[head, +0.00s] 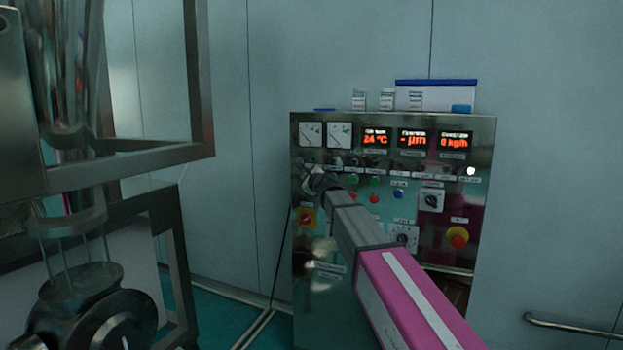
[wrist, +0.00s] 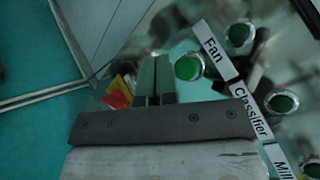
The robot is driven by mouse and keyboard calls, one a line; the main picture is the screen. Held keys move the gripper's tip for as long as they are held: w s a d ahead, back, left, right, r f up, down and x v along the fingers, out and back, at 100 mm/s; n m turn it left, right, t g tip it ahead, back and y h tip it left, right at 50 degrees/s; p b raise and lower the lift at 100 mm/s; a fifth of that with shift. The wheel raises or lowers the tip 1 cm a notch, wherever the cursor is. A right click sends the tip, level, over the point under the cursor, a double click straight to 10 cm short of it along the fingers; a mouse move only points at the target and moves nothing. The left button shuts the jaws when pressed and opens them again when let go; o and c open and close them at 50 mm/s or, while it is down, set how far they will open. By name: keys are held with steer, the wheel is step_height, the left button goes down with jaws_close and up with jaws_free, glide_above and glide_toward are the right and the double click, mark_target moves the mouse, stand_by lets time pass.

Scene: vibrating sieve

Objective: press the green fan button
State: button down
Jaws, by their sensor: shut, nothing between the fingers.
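In the wrist view, a round green button (wrist: 187,67) with a metal ring sits just below the slanted "Fan" label (wrist: 212,42). Another round green piece (wrist: 240,33) is on the other side of that label. My gripper (wrist: 156,60) is shut and empty, its fingertips a little left of the button below the label. I cannot tell whether they touch the panel. In the head view my gripper (head: 320,183) reaches to the left part of the control panel (head: 480,225). Which button there is the fan's is too small to tell, and my arm hides part of the panel.
More green pieces are by the "Classifier" (wrist: 283,102) and "Mill" labels. A red-and-yellow switch (head: 306,217) is below my gripper. A red emergency button (head: 457,237) is at right.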

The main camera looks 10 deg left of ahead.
steer(key=shift+w+d, duration=0.2)
steer(key=shift+w, duration=0.5)
steer(key=shift+w, duration=0.1)
stand_by(1.5)
steer(key=shift+w+d, duration=0.1)
steer(key=shift+w, duration=0.2)
steer(key=shift+w+d, duration=0.15)
steer(key=shift+w, duration=0.35)
stand_by(0.9)
stand_by(0.3)
steer(key=shift+s+a, duration=0.25)
steer(key=shift+s, duration=0.65)
steer(key=shift+s, duration=0.1)
steer(key=s, duration=0.2)
steer(key=s+a, duration=0.1)
steer(key=s, duration=0.1)
steer(key=shift+s+a, duration=0.15)
steer(key=shift+s, duration=0.2)
